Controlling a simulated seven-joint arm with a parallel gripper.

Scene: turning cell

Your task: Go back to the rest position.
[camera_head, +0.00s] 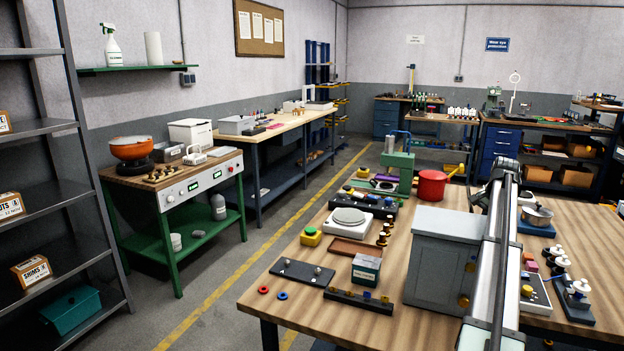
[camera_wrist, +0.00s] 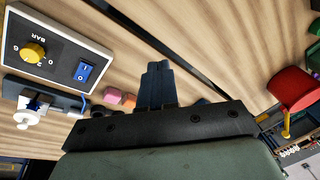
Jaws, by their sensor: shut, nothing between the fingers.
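My gripper (camera_wrist: 158,68) shows in the wrist view with its two dark fingers together and nothing between them. It is over the wooden bench top (camera_wrist: 225,45), apart from the things around it. In the head view my own arm stands upright at the right of the near bench (camera_head: 400,320), and I cannot make out the fingers there.
A panel with a yellow knob and blue switch (camera_wrist: 62,55) and a white-knobbed fitting (camera_wrist: 28,115) lie left in the wrist view. Small pink and orange blocks (camera_wrist: 115,96) are near the fingers. A red pot (camera_wrist: 292,90) is right. A grey box (camera_head: 445,255) stands beside my arm.

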